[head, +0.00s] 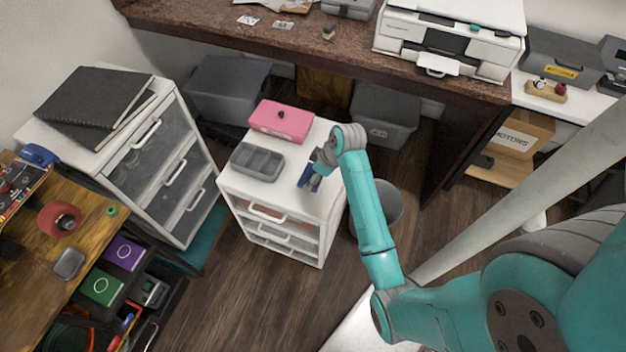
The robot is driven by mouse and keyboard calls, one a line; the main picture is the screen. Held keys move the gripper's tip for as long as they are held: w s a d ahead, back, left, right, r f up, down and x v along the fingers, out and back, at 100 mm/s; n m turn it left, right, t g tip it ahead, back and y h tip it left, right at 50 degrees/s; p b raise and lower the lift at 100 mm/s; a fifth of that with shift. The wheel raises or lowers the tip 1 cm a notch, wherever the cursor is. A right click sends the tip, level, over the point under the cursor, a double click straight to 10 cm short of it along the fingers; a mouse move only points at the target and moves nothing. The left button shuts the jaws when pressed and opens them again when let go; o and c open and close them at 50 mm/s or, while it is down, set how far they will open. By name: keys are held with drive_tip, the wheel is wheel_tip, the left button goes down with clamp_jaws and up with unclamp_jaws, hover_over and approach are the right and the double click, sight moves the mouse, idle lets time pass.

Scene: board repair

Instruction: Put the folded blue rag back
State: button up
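A small dark blue thing, which looks like the folded blue rag (309,181), shows at the right part of the top of the white drawer unit (240,190). My gripper (316,172) points down right at it and covers part of it. The fingers are small and partly hidden, so I cannot tell whether they are closed on the rag or only touch it. I also cannot tell whether the rag rests on the top or is just above it.
A grey divided tray (257,161) and a pink box (282,121) share the drawer unit's top. A taller drawer unit (150,150) with dark folders (97,103) stands left. A wooden bench (95,235) holds a bright blue item (38,155). The desk (300,45) with a printer (450,35) is behind.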

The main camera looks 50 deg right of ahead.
drive_tip(key=shift+f, duration=2)
drive_tip(key=o, duration=0.8)
drive_tip(key=shift+f, duration=0.1)
drive_tip(key=shift+c, duration=0.2)
